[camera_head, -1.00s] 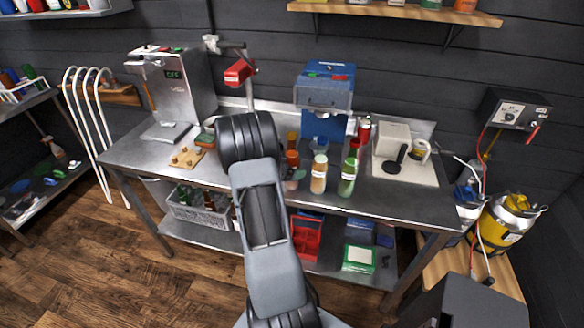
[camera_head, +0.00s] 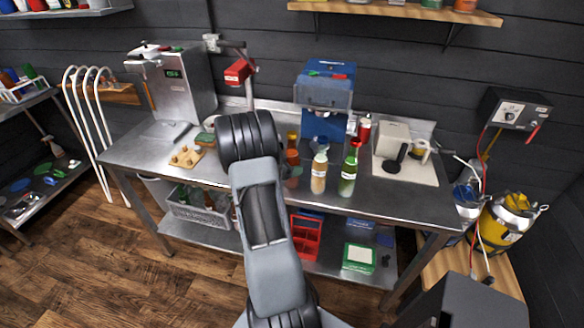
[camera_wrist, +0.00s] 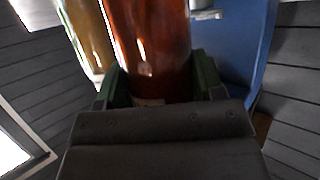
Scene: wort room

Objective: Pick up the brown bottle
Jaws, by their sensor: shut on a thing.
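The brown bottle (camera_wrist: 153,45) shows reddish-brown and glossy in the wrist view, standing between the green fingers of my gripper (camera_wrist: 158,84). The fingers are shut on its sides. Its top is cut off by the frame's upper edge. In the head view the brown bottle (camera_head: 292,158) is just right of my arm, among other bottles on the steel bench. My gripper's fingers are hidden behind my arm there. I cannot tell whether the bottle's base touches the bench.
An amber bottle (camera_wrist: 91,38) is close on the left in the wrist view. A pale bottle (camera_head: 319,174) and a green bottle (camera_head: 348,175) stand to the right on the steel bench (camera_head: 400,205). A blue machine (camera_head: 323,95) is behind them.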

